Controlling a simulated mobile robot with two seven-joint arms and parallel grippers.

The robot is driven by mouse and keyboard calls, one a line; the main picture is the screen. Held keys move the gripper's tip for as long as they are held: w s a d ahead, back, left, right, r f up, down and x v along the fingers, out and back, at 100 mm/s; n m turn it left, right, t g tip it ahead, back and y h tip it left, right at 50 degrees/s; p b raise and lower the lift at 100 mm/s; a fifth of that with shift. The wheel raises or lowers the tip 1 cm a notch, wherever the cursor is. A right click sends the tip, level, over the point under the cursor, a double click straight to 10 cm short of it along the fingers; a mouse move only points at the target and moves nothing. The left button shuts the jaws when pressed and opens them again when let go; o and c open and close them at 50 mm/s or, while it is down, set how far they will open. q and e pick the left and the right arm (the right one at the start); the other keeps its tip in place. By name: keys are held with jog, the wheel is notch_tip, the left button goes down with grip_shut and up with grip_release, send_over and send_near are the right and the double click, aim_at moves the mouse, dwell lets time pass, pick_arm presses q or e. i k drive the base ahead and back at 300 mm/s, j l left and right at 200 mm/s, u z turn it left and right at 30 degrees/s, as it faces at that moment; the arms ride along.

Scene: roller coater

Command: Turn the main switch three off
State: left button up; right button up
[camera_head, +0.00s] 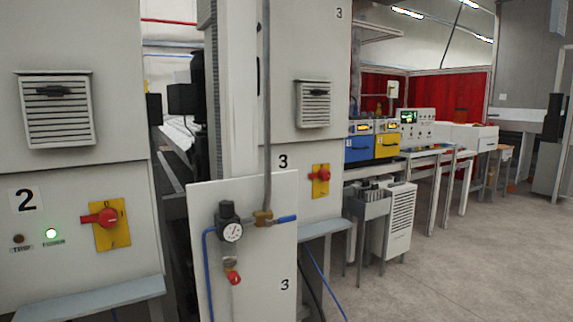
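Main switch three (320,176) is a red rotary handle on a yellow plate, on the light cabinet marked 3, right of the picture's middle. Its red handle appears roughly level, pointing left, but it is small and its exact setting is hard to tell. A similar red switch (107,217) on a yellow plate sits on the cabinet marked 2 at the left, its handle level. Beside it a green lamp (51,234) is lit. Neither of my grippers shows in the head view.
A white panel (262,290) marked 3, with a pressure gauge (232,232), red valve and blue hoses, stands in front of cabinet three's left side. Grey ledges (329,228) jut out below the switches. Open floor (450,270) lies at the right.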

aim_at(324, 174)
jog(key=i+l+z, duration=0.1)
jog(key=l, duration=0.35)
jog(key=i+l+z, duration=0.15)
jog(key=l, duration=0.25)
jog(key=i+l+z, duration=0.1)
jog(key=i+l, duration=0.15)
jog(key=l, duration=0.15)
jog(key=i+l+z, duration=0.15)
jog(key=l, duration=0.25)
jog(key=i+l+z, duration=0.1)
jog(key=i+l, duration=0.15)
jog(key=l, duration=0.1)
